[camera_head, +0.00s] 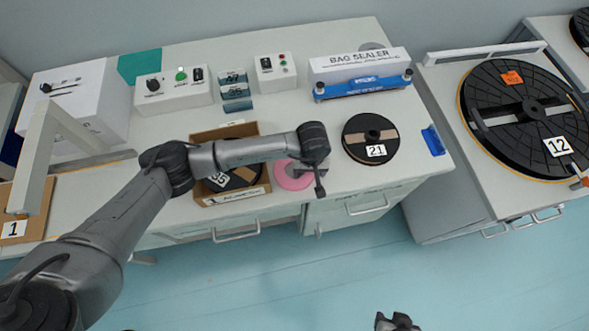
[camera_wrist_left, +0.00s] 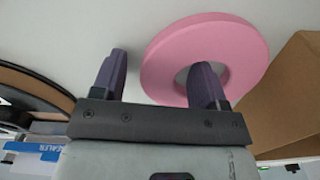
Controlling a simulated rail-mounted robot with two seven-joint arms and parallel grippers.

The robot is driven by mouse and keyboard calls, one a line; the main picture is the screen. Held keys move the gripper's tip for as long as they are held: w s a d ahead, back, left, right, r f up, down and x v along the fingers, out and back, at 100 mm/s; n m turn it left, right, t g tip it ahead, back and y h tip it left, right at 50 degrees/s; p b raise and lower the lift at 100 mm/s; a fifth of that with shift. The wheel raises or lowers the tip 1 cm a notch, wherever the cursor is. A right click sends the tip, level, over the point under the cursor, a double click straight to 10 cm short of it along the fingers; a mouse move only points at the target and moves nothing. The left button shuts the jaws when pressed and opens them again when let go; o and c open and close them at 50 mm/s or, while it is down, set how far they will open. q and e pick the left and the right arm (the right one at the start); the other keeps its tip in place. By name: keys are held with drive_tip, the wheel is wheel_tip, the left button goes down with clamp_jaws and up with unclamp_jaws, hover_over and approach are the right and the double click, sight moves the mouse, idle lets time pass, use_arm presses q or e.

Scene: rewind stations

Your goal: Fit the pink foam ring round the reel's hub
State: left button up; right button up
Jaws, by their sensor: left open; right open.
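The pink foam ring (camera_head: 284,181) lies flat on the bench near its front edge, partly hidden by my left arm. My left gripper (camera_head: 312,182) is open over the ring's right side. In the left wrist view the gripper (camera_wrist_left: 160,82) has one finger beside the pink ring (camera_wrist_left: 163,62) and the other across its hole; I cannot tell if that finger is inside it. The black reel marked 21 (camera_head: 352,131), with a central hub (camera_head: 372,134), lies right of the ring. Its edge shows in the left wrist view (camera_wrist_left: 40,88). My right gripper (camera_head: 398,321) is open at the bottom edge, partly cut off.
A cardboard box (camera_head: 238,194) with a dark reel stands just left of the ring; its wall shows in the left wrist view (camera_wrist_left: 285,95). The bag sealer (camera_head: 362,77) and control boxes (camera_head: 175,92) stand behind. A large reel marked 12 (camera_head: 500,85) lies on the right bench.

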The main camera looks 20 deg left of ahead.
use_arm(q)
drive_tip(key=c, duration=1.1)
drive_tip(key=shift+r, duration=0.1)
